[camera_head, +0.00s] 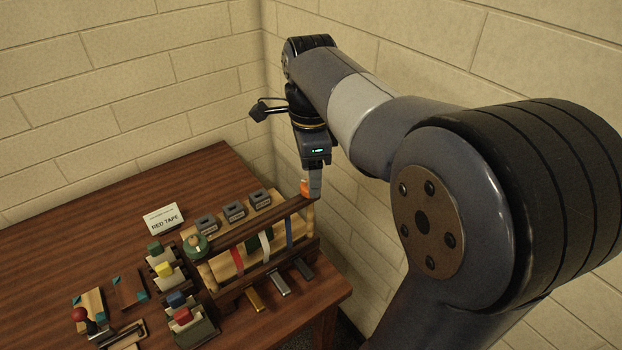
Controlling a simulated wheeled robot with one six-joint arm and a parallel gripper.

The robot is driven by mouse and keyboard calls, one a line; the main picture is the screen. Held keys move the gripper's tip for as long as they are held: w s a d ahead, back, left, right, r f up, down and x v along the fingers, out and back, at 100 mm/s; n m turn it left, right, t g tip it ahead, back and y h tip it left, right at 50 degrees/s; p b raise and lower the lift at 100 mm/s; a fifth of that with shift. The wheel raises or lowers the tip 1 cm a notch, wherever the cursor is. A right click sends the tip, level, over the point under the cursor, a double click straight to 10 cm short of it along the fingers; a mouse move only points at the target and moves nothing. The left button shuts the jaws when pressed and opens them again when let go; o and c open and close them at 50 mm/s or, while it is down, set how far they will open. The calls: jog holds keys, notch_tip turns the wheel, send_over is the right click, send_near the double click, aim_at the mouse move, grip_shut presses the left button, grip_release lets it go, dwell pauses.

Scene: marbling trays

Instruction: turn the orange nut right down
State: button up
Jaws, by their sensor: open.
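The orange nut (304,188) shows as a small orange patch at the far right end of a wooden rack (262,226). My gripper (314,188) points down over that end of the rack, and its jaws are open. A grey finger stands just right of the visible orange and hides part of the nut. I cannot tell whether the fingers are around the nut or beside it, or whether they touch it. The nut's height on its post is also hidden.
A green round knob (196,244) is at the rack's left end. Coloured strips hang across the rack. Several grey blocks (233,211) stand behind it, near a "RED TAPE" sign (163,218). Blocks with coloured tops (164,269) are on the left. The table's back left (100,225) is clear.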

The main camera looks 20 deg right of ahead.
jog(key=shift+f, duration=1.3)
jog(key=shift+c, duration=0.5)
jog(key=c, duration=0.9)
